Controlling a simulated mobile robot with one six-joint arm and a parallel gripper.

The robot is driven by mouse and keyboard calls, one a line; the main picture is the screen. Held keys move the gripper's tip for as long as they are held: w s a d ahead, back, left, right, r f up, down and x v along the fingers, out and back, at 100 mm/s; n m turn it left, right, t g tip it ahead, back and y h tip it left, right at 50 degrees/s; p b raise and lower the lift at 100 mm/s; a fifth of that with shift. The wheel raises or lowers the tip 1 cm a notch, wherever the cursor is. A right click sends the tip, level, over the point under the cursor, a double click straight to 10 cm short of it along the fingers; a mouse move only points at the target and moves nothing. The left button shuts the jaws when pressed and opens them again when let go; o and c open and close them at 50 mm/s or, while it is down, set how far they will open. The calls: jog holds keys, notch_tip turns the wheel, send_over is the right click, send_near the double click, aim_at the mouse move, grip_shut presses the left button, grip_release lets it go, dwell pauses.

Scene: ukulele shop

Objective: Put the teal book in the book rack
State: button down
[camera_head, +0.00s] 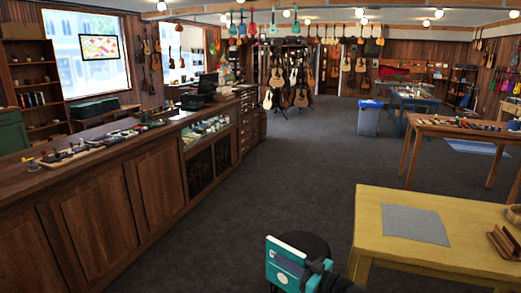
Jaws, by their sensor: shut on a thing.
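The teal book (284,274), with white and dark marks on its cover, is at the bottom middle of the head view. My dark gripper (318,276) is shut on it at its right side and holds it up, left of the yellow table. The book's lower part is cut off by the picture edge. A brown wooden thing with slanted boards, which looks like the book rack (503,243), stands on the right end of the yellow table (390,238). It shows no book in it and is partly cut off by the right edge.
A grey mat (415,224) lies on the yellow table, left of the rack. A wooden bowl (514,214) stands behind the rack. A long wooden counter (110,200) runs along the left. Another wooden table (463,129) stands behind. The grey floor between is clear.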

jog(key=s+d+r+g, duration=0.1)
jog(key=s+d, duration=0.2)
jog(key=d, duration=0.6)
jog(key=shift+r+n+y, duration=0.15)
jog(key=shift+n+y, duration=0.15)
jog(key=shift+y, duration=0.1)
jog(key=shift+d, duration=0.15)
